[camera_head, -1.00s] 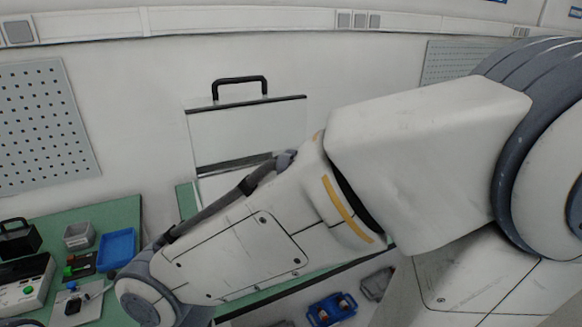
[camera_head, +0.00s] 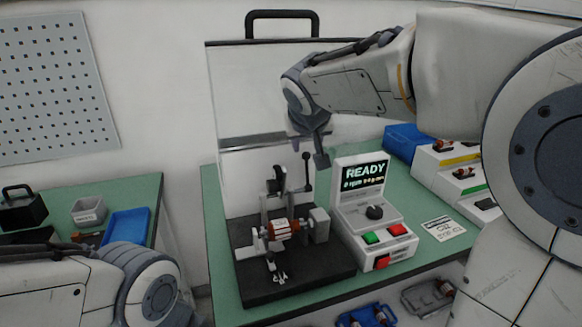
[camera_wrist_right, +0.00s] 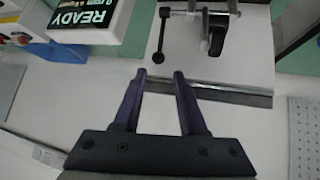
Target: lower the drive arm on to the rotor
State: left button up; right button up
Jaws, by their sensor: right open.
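The rotor (camera_head: 283,229), copper-coloured with pale ends, lies across supports on the black base of the test rig (camera_head: 262,291). Behind it the drive arm (camera_head: 279,181) stands raised, with its black upper part clear of the rotor. A thin black lever with a ball end (camera_head: 306,171) stands beside it; in the right wrist view the lever (camera_wrist_right: 162,38) lies just beyond the fingertips. My right gripper (camera_head: 319,150) is near the top of the rig, to the right of the lever. Its fingers (camera_wrist_right: 158,77) are open and empty. My left gripper is out of view.
A control box with a READY display (camera_head: 363,175) stands right of the rig. Stepped trays (camera_head: 447,178) and a blue bin (camera_head: 402,141) are farther right. A white panel (camera_head: 262,98) with a black handle stands behind. A second green bench is at left.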

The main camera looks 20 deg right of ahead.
aim_at(306, 156)
jog(key=x, duration=1)
jog(key=shift+w+d, duration=0.1)
grip_shut()
dwell(1.2)
